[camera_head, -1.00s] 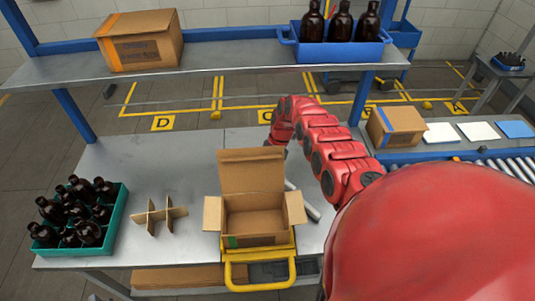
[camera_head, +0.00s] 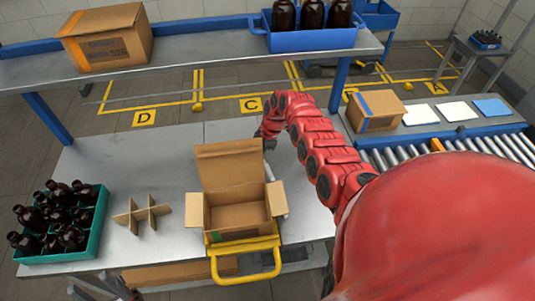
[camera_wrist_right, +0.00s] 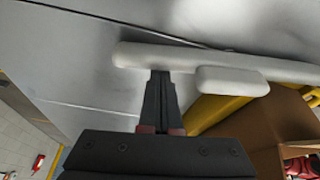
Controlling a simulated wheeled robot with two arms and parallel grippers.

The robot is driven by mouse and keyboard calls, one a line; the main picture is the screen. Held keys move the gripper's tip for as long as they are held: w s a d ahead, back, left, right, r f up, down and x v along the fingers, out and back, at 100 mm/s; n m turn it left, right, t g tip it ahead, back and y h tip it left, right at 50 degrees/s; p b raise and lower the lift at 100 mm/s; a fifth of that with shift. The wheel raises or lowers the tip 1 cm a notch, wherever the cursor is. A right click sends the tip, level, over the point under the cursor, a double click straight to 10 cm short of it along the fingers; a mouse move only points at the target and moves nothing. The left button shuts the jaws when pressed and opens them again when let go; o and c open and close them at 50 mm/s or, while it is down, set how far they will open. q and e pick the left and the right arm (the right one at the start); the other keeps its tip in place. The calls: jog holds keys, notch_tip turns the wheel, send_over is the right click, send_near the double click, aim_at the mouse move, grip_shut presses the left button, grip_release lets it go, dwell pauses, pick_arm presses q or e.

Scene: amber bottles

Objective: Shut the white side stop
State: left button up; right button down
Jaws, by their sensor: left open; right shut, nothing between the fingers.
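The white side stop (camera_head: 283,203) is a pale bar beside the right side of the open cardboard box (camera_head: 237,213), partly hidden by the box's right flap. In the right wrist view the stop (camera_wrist_right: 215,62) is a rounded white bar with a short pad, near the yellow frame (camera_wrist_right: 207,110). My right gripper (camera_wrist_right: 160,76) is shut and empty, its fingertips at the bar; contact is hard to confirm. In the head view the right gripper (camera_head: 270,144) is small, behind the box. My left gripper (camera_head: 120,287) shows only as a dark part at the bottom edge, open.
A teal crate (camera_head: 92,238) of amber bottles and a cardboard divider (camera_head: 143,214) stand left of the box. A yellow handle (camera_head: 246,275) juts out in front. A shelf (camera_head: 185,50) crosses behind, and a roller conveyor (camera_head: 485,145) lies to the right.

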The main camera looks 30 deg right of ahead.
jog(key=shift+d+m, duration=0.2)
jog(key=shift+m, duration=0.1)
jog(key=shift+d, duration=0.2)
jog(key=shift+s+d, duration=0.15)
jog(key=shift+d, duration=0.05)
jog(key=shift+d+b, duration=0.1)
jog(key=shift+b, duration=0.2)
jog(key=shift+d, duration=0.15)
